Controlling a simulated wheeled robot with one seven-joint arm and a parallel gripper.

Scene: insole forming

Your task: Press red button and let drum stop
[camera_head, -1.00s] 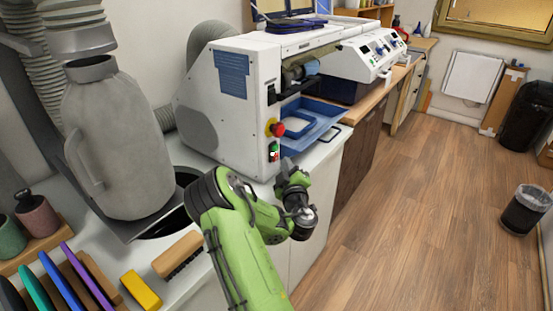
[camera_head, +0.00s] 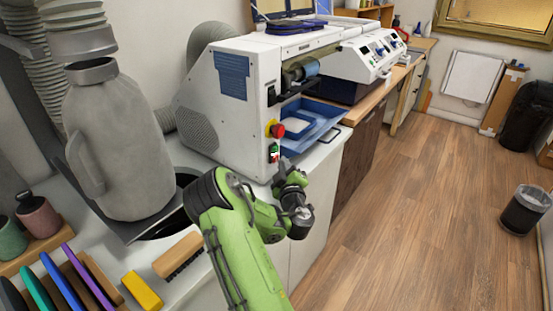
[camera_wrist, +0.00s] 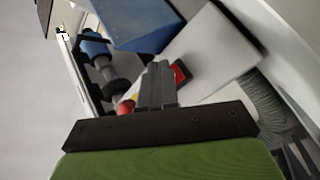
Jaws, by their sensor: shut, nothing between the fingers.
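The white machine (camera_head: 225,120) carries a round red button (camera_head: 277,130) on a yellow base, on its front edge. The button also shows in the wrist view (camera_wrist: 125,106), partly hidden beside my fingers. Below it is a small switch panel (camera_head: 273,153) with green and red parts. In the wrist view a red panel (camera_wrist: 181,73) shows just right of the fingertips. The blue-grey drum (camera_head: 305,69) sits in the machine's opening, also in the wrist view (camera_wrist: 94,46). My gripper (camera_wrist: 158,68) is shut and empty, close in front of the panel; contact cannot be told.
A blue tray (camera_head: 325,112) sits under the drum. A grey canister (camera_head: 115,150) stands at left, with brushes and coloured pieces in front. A wooden counter runs behind the machine. The floor (camera_head: 425,200) at right is clear up to a bin (camera_head: 524,212).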

